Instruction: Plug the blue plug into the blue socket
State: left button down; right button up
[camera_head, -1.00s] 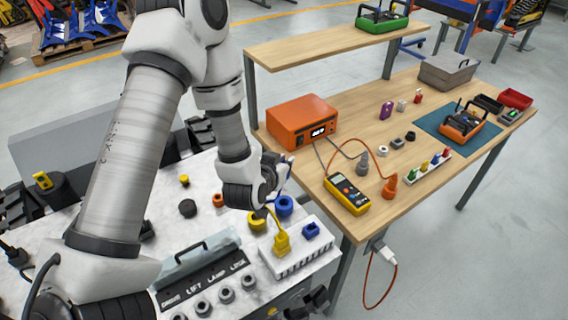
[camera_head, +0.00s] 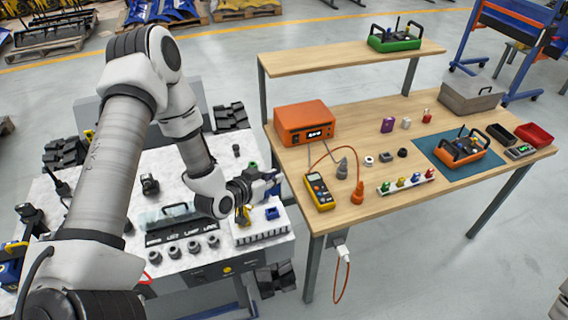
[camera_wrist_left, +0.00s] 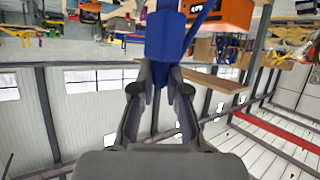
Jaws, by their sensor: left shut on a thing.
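My left gripper (camera_head: 268,177) is above the right end of the white-topped carrier. In the left wrist view, its two fingers (camera_wrist_left: 160,90) are closed on a blue plug (camera_wrist_left: 165,45), with a blue cable beside it. In the head view the arm and gripper mostly hide the plug. A blue socket (camera_head: 272,213) sits on a white block (camera_head: 262,234), just below the gripper. The plug appears apart from the socket. A yellow plug (camera_head: 242,216) stands on the same block, left of the blue socket. My right gripper is not in view.
A row of grey round knobs (camera_head: 193,247) and a clear cover (camera_head: 165,215) lie left of the block. A wooden workbench (camera_head: 350,212) stands to the right, with an orange box (camera_head: 303,122), a yellow meter (camera_head: 318,190) and an orange plug (camera_head: 357,193).

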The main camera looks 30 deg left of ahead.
aim_at(270, 192)
pick_arm(q)
jog(key=shift+s+a, duration=0.25)
jog(key=shift+a, duration=0.05)
jog(key=shift+a+f, duration=0.35)
jog(key=shift+f, duration=0.05)
jog(key=shift+d, duration=0.4)
jog(key=shift+f+b, duration=0.25)
jog(key=shift+b, duration=0.15)
jog(key=f+b, duration=0.1)
jog(key=f, duration=0.1)
jog(key=f+b, duration=0.2)
jog(key=shift+a, duration=0.2)
jog(key=shift+d+f+b, duration=0.1)
jog(key=shift+f+b, duration=0.4)
jog(key=shift+b, duration=0.1)
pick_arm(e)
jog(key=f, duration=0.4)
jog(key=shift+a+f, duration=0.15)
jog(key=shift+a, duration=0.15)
